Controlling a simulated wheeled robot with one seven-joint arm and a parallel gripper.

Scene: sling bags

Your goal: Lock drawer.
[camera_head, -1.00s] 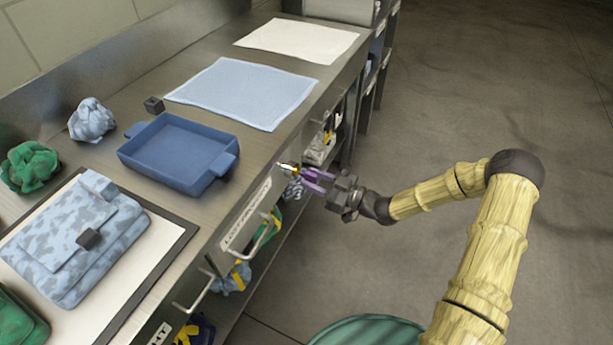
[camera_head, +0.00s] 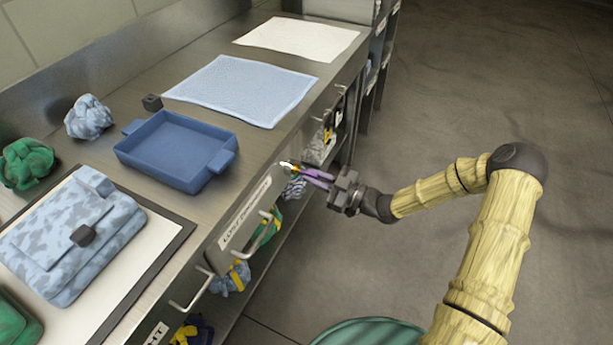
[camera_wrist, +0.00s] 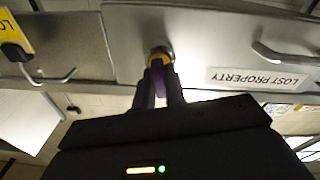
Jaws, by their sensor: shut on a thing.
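The drawer labelled LOST PROPERTY (camera_head: 228,240) is in the front of the steel counter and looks closed. Its label and bar handle also show, upside down, on the drawer front in the wrist view (camera_wrist: 205,40). My gripper (camera_head: 305,172) has purple fingers and is at the far end of this drawer front. It is shut on a small yellow piece (camera_wrist: 160,52), which looks like a key head, against the drawer front. The fingers hide part of the piece, and I cannot tell how deep it sits in the lock.
On the counter are a blue tray (camera_head: 178,151), a light blue mat (camera_head: 240,90), a white mat (camera_head: 295,38) and a patterned sling bag (camera_head: 70,238). Below is an open shelf with cloth items. Open floor (camera_head: 450,100) lies to the right.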

